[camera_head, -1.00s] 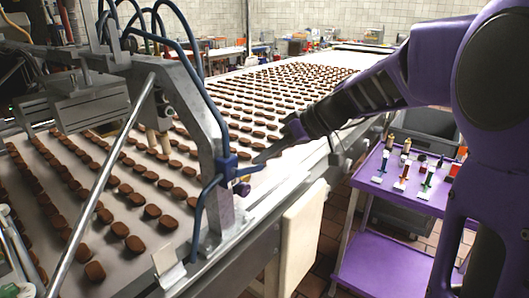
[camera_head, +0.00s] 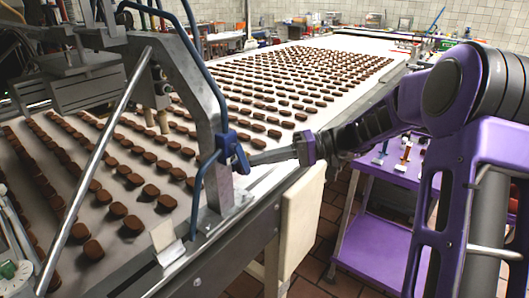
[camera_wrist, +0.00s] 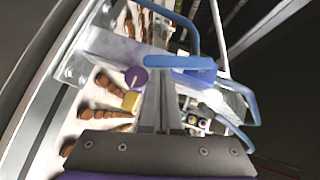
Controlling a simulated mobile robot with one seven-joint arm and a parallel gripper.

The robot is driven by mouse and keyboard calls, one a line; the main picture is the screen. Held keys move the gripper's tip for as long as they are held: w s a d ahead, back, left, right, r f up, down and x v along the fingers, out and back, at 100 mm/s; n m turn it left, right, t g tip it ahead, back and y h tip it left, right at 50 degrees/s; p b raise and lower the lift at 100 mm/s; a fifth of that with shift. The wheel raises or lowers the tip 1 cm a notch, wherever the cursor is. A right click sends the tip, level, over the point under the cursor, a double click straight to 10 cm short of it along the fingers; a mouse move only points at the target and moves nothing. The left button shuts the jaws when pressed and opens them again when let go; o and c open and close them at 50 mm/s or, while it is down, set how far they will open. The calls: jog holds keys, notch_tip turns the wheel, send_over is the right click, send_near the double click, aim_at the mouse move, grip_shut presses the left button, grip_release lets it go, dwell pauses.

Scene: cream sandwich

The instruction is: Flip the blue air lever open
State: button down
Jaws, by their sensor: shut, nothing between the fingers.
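The blue air lever (camera_head: 240,158) is on a blue valve fixed to the grey metal post of the machine frame. In the wrist view the lever's handle (camera_wrist: 170,61) lies crosswise just beyond the fingertips, with the blue valve body (camera_wrist: 203,76) at its right. My gripper (camera_head: 253,159) is shut and empty, coming in from the right with its tips at the lever; the wrist view also shows the gripper (camera_wrist: 160,82). The tips look very near or touching the handle; I cannot tell which. The fingers may hide part of the lever in the head view.
A conveyor (camera_head: 345,48) carries rows of brown biscuits behind the post. Blue hoses (camera_head: 205,70) run along the frame. A purple cart (camera_head: 385,258) stands at right.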

jog(key=shift+s+a+f+m+g+y, duration=0.15)
jog(key=shift+s+a+f+m+y, duration=0.2)
jog(key=shift+m+y, duration=0.3)
jog(key=shift+s+a+f+m+g+y, duration=0.15)
jog(key=shift+s+a+f+m+y, duration=0.1)
jog(key=shift+s+f+m+y, duration=0.25)
jog(key=shift+w+r, duration=0.1)
jog(key=w+d, duration=0.4)
jog(key=d, duration=0.8)
jog(key=shift+w+d, duration=0.2)
